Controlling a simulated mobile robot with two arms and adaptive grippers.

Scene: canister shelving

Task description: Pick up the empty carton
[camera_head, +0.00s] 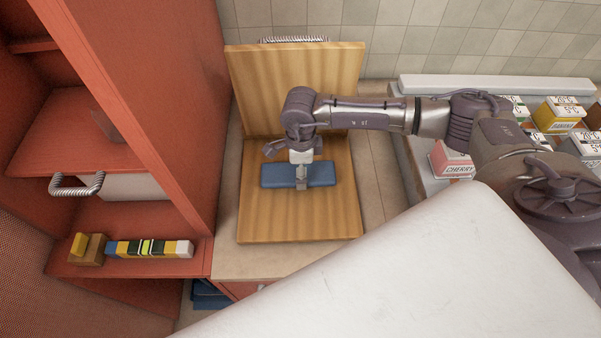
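My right gripper (301,180) reaches in from the right and points down over a flat blue item (322,174) on a wooden board (270,222). Its fingertips overlap the middle of the blue item. I cannot tell whether they touch it or are closed on it. Several labelled cartons stand in a light tray at the right, among them a pink one marked CHERRY (452,160) and a yellow one (558,115). My arm hides part of them. I cannot tell which carton, if any, is empty. My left gripper is not in view.
A red cabinet (165,90) with shelves stands at the left. A second wooden panel (255,90) stands behind the board, against the tiled wall.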

